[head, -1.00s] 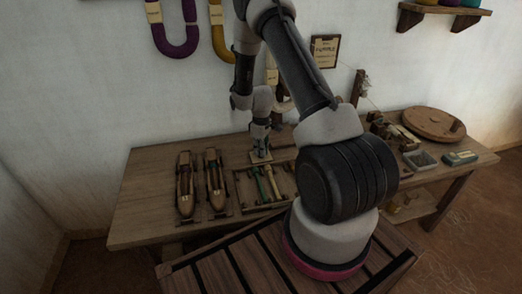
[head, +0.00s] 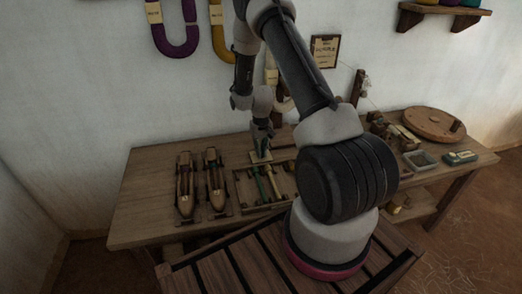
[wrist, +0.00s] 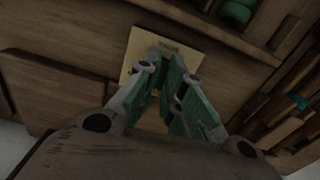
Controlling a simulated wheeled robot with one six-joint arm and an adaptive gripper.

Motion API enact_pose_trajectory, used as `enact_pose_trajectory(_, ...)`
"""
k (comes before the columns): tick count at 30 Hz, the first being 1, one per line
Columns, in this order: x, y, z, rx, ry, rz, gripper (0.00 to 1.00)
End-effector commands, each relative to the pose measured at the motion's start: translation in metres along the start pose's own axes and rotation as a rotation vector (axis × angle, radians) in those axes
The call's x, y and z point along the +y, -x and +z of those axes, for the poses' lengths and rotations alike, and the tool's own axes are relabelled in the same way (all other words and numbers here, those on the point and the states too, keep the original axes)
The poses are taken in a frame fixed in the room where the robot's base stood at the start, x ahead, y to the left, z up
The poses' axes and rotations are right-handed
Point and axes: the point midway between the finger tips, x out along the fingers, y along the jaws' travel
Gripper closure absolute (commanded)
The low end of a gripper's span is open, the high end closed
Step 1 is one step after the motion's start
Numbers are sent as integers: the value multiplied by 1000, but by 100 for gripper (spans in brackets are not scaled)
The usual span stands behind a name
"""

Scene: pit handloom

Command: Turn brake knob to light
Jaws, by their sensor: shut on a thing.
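A small pale plate (head: 260,157) lies on the table at the back of the tool tray. In the wrist view the plate (wrist: 134,48) has small markings on it that I cannot read. My gripper (head: 262,147) points down over the plate. In the wrist view the green-padded fingers of my gripper (wrist: 170,72) are close together in front of the plate, shut on the brake knob. The knob itself is hidden by the fingers, so its setting cannot be read.
Two wooden shuttles (head: 185,190) lie to the left. A tray (head: 240,194) with several slim tools lies just in front of the plate. A round wooden disc (head: 434,123) and a grey box (head: 420,160) are at the right. The wall stands close behind the table.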

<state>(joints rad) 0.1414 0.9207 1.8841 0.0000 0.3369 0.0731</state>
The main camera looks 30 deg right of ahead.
Motion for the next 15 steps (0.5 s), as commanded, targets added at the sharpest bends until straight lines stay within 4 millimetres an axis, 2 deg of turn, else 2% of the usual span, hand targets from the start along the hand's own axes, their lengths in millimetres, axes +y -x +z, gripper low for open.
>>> enact_pose_trajectory(15,0,0,0,1,-67,0,100)
